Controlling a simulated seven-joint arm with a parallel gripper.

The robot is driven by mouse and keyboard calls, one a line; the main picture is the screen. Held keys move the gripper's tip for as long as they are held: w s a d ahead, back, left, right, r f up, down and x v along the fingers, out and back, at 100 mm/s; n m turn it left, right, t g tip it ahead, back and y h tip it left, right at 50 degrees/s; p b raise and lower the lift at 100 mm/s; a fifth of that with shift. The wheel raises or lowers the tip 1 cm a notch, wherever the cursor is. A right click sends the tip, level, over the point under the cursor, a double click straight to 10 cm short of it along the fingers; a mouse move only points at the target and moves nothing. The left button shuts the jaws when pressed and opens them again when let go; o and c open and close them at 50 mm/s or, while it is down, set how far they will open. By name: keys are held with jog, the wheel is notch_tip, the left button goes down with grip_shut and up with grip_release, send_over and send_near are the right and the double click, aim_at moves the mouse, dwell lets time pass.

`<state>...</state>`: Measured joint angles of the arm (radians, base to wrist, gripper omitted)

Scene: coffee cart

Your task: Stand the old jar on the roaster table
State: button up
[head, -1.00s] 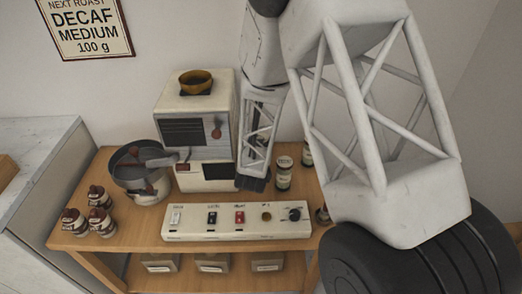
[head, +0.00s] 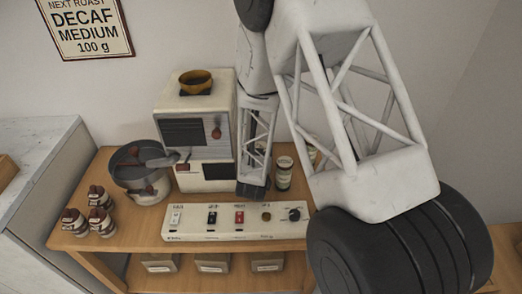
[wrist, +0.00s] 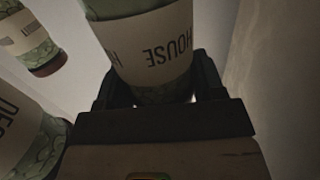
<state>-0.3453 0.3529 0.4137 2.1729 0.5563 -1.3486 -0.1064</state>
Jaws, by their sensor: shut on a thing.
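In the wrist view my gripper (wrist: 155,88) is shut on a jar with a cream HOUSE label (wrist: 152,50). The jar has pale green patterned glass, and its label reads upside down in this view. Its far end is cut off by the frame. No mark shows me whether it is the old jar. In the head view the dark lower end of my arm is beside the roaster, and the gripper's fingers and held jar cannot be made out. The roaster table (head: 115,243) is wooden.
A labelled jar (head: 284,173) stands right of the roaster (head: 195,130); another is mostly hidden by my arm. In the wrist view two more jars (wrist: 30,35) (wrist: 22,135) are at left.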

jog(key=shift+f, duration=0.15)
jog(key=o, duration=1.3)
jog(key=v, duration=0.7)
jog(key=shift+s, duration=0.25)
jog(key=shift+w+r, duration=0.1)
jog(key=shift+r, duration=0.15)
